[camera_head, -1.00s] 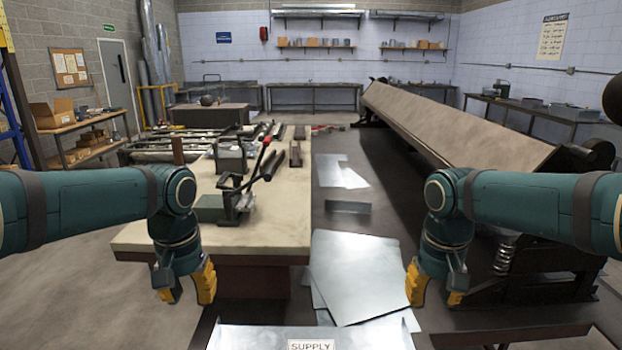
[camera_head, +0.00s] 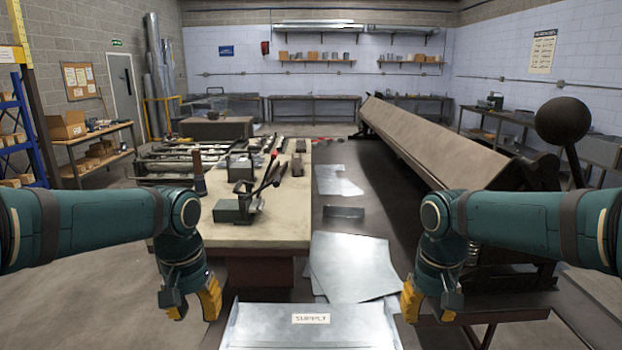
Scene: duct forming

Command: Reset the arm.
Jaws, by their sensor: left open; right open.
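My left gripper (camera_head: 193,304) hangs down at the lower left, yellow fingers apart and empty, beside the front left corner of the workbench. My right gripper (camera_head: 427,307) hangs down at the lower right, open and empty, just right of the sheet metal on the floor. Both arms bend down at the elbow in a near mirror pose. Neither gripper touches anything that I can see.
A metal supply tray (camera_head: 255,312) stands low between the grippers. Sheet metal (camera_head: 350,262) lies behind it. The workbench (camera_head: 290,215) with hand tools is ahead left. A long brake machine (camera_head: 430,140) with a ball-ended lever (camera_head: 563,120) is at right.

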